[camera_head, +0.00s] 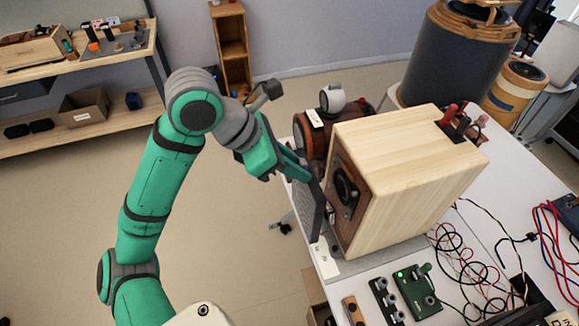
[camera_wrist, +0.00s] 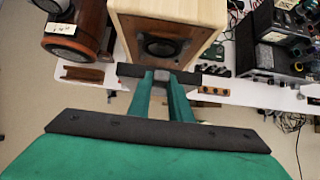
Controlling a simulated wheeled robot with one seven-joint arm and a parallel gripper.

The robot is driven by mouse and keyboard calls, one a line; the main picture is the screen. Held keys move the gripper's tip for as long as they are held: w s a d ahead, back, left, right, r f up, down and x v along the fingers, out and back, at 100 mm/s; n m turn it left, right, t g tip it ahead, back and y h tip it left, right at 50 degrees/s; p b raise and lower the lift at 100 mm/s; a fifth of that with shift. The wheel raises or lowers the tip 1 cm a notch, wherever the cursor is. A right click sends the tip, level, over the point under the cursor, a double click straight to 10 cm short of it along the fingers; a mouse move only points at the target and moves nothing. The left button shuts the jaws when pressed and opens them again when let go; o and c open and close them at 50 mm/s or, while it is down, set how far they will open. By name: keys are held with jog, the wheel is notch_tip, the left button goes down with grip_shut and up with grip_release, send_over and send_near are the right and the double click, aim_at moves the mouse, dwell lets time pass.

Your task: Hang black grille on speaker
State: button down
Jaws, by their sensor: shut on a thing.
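The speaker (camera_head: 400,170) is a light wooden box on the white table, with a brown front panel and a dark round cone facing left. It also shows in the wrist view (camera_wrist: 172,12), with its cone facing me. My gripper (camera_head: 307,178) is shut on the black grille (camera_head: 317,210), a thin dark panel held upright in front of the speaker's face. In the wrist view the grille (camera_wrist: 128,70) is seen edge-on between the green fingertips (camera_wrist: 165,76), below the cone. The head view cannot show for certain whether grille and speaker touch.
The white table (camera_head: 375,268) holds a green circuit box (camera_head: 417,290), loose cables (camera_head: 470,250) and a brown device (camera_head: 310,138) behind the speaker. A large dark cylinder (camera_head: 455,60) stands at the back. Open floor lies left of the table.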

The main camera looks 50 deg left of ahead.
jog(key=w+d, duration=0.3)
jog(key=w, duration=0.4)
jog(key=shift+w, duration=0.35)
dwell(0.4)
jog(key=shift+w+d, duration=0.25)
dwell(3.2)
jog(key=shift+f, duration=0.6)
dwell(1.7)
jog(key=c, duration=1.5)
grip_release()
jog(key=shift+c, duration=0.2)
jog(key=shift+s, duration=0.1)
